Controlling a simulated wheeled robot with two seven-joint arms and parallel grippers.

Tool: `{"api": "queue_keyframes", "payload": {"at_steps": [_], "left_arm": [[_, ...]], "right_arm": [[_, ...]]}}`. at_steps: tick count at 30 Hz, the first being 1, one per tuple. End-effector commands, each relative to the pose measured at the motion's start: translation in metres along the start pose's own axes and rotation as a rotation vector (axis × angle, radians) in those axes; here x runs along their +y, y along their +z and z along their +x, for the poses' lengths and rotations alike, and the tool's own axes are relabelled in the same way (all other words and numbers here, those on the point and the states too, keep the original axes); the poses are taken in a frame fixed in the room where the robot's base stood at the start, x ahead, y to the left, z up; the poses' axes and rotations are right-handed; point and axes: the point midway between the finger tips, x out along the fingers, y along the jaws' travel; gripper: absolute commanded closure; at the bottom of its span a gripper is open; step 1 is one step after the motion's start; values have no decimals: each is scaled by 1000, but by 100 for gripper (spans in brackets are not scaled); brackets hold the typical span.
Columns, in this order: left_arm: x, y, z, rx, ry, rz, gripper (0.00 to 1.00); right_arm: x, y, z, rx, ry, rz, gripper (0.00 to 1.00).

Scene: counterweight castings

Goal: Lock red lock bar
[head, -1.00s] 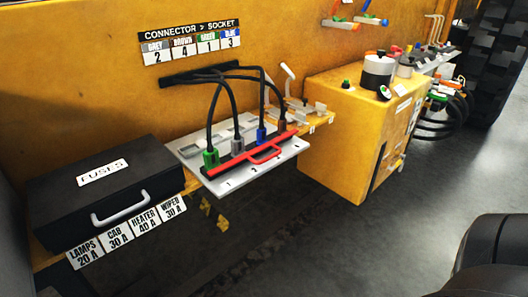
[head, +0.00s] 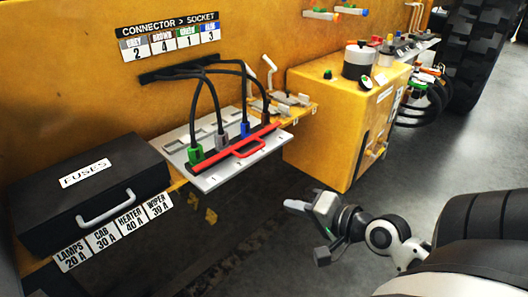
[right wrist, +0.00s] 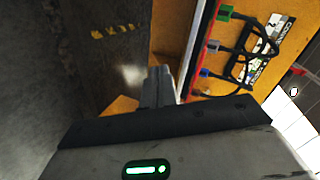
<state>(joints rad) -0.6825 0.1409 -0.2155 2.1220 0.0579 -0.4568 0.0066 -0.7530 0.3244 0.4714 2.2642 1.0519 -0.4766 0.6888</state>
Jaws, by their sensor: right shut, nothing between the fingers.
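The red lock bar (head: 268,133), with a red loop handle, runs along a row of plugged connectors on the light grey socket panel (head: 208,182). The connectors are green (head: 196,155), grey (head: 222,141) and blue (head: 245,130), with a brown one partly hidden at the far end. My right gripper (head: 290,205) is shut and empty, low and in front of the panel, apart from the bar. In the right wrist view its fingers (right wrist: 158,84) point forward, with the red bar (right wrist: 206,42) to their right. My left gripper is out of view.
The black fuse box (head: 125,180) stands left of the panel. The yellow cabinet (head: 320,140) stands to the right. Black cables (head: 213,92) arch over the connectors. The floor in front of the panel is clear except for my right arm.

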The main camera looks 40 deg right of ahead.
Motion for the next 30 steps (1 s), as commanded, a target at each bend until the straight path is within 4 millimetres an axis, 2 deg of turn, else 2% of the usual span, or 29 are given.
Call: {"api": "queue_keyframes", "payload": {"at_steps": [1,3,6,9,23,26,30], "left_arm": [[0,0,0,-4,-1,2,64],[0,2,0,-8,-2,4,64],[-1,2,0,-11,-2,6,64],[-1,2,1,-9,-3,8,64],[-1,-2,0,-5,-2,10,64],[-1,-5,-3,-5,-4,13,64],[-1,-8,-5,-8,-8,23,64]], "right_arm": [[-12,-18,-8,17,-28,77,100],[-27,-37,-16,30,-68,179,100],[-42,-54,-25,38,-112,278,100],[-51,-62,-30,40,-136,328,100],[-54,-64,-27,40,-143,344,100],[-56,-66,-17,40,-145,343,100],[-61,-68,8,40,-148,344,100]]}}
